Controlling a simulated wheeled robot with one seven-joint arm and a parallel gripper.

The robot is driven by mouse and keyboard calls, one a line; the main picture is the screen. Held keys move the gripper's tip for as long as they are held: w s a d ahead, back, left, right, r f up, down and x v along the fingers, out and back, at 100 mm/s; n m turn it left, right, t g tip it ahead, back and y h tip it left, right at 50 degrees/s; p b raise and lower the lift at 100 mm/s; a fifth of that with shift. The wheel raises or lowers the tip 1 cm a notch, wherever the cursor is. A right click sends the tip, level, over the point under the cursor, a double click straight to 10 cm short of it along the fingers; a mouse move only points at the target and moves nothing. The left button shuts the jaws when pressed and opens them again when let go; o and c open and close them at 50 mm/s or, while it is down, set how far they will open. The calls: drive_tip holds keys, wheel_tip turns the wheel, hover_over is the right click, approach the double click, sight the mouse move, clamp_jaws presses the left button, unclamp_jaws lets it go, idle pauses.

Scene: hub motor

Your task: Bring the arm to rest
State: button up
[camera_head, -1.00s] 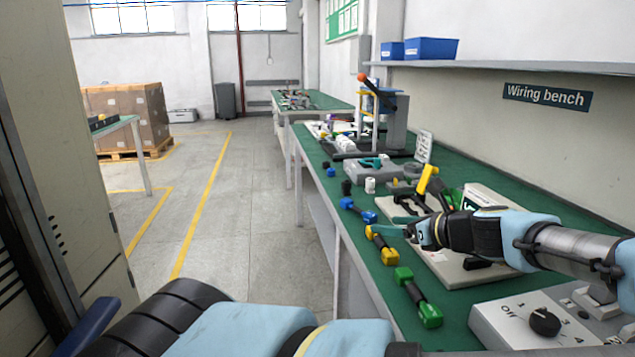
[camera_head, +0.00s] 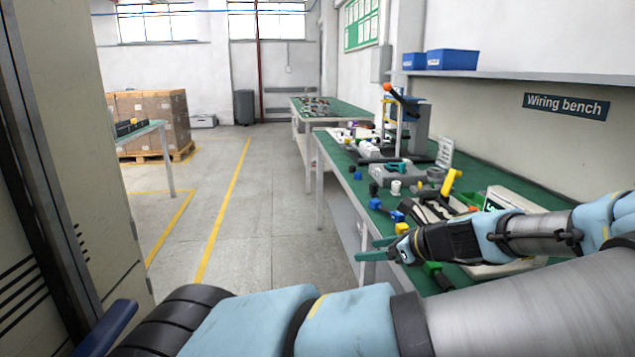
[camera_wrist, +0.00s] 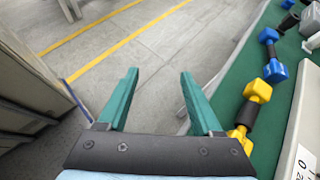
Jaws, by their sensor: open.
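My gripper (camera_head: 372,249) is at the front edge of the green wiring bench, with its teal fingers reaching out past the edge. In the wrist view my gripper (camera_wrist: 158,85) is open, with its two fingers apart and only grey floor between them. It holds nothing. My arm stretches in from the right of the head view, over the near part of the bench. A yellow-ended connector (camera_wrist: 249,110) lies on the bench just right of the fingers in the wrist view. In the head view it is mostly hidden behind my gripper.
A blue connector (camera_head: 386,210) and a partly hidden green one (camera_head: 437,275) lie near the bench edge. A lever press (camera_head: 402,120) stands farther back. A cabinet (camera_head: 75,200) stands at left. Open floor (camera_head: 270,210) lies between, with boxes on a pallet (camera_head: 150,120) beyond.

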drive_tip(key=s+a+f+n+g+h+p, duration=0.1)
drive_tip(key=s+a+f+n+g, duration=0.1)
drive_tip(key=s+a+n+g, duration=0.25)
drive_tip(key=s+a+f+n+g+h+p, duration=0.1)
drive_tip(key=a+f+n+g+p, duration=0.15)
drive_tip(key=a+n, duration=0.45)
drive_tip(key=s+a+r+n+h+p, duration=0.1)
drive_tip(key=s+a+r+n+h, duration=0.1)
drive_tip(key=r+n, duration=0.5)
drive_tip(key=s+a+r+n+h+p, duration=0.1)
drive_tip(key=s+a+r+n+h, duration=0.1)
drive_tip(key=a+r+n+h, duration=0.2)
wheel_tip(320, 180, up, 4)
drive_tip(key=a+n, duration=0.1)
drive_tip(key=n, duration=0.2)
drive_tip(key=shift+a+f+p, duration=0.15)
drive_tip(key=shift+a+p, duration=0.15)
